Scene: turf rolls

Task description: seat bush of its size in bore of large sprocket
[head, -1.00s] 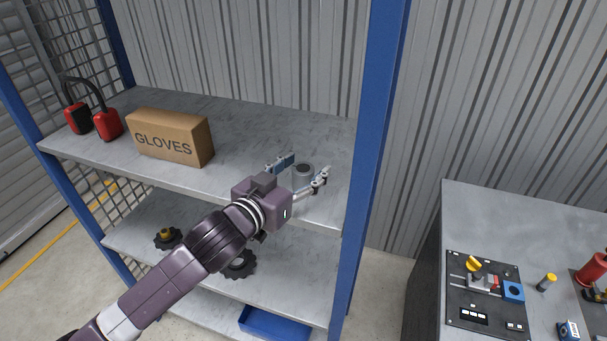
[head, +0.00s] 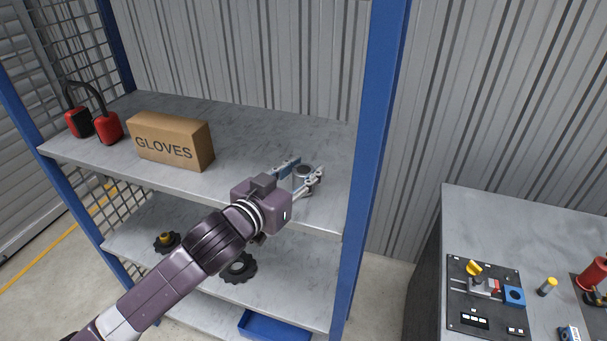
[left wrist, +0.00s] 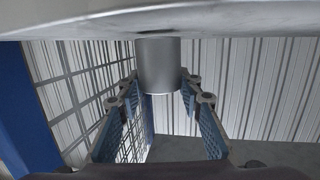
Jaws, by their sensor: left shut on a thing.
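My right gripper is out of view.
On the upper shelf (head: 235,125) stand a GLOVES box (head: 170,140) and red ear defenders (head: 107,128). A blue rack post (head: 377,130) rises just right of the gripper. A blue bin (head: 262,325) sits low. A bench (head: 520,220) with a control panel stands right.

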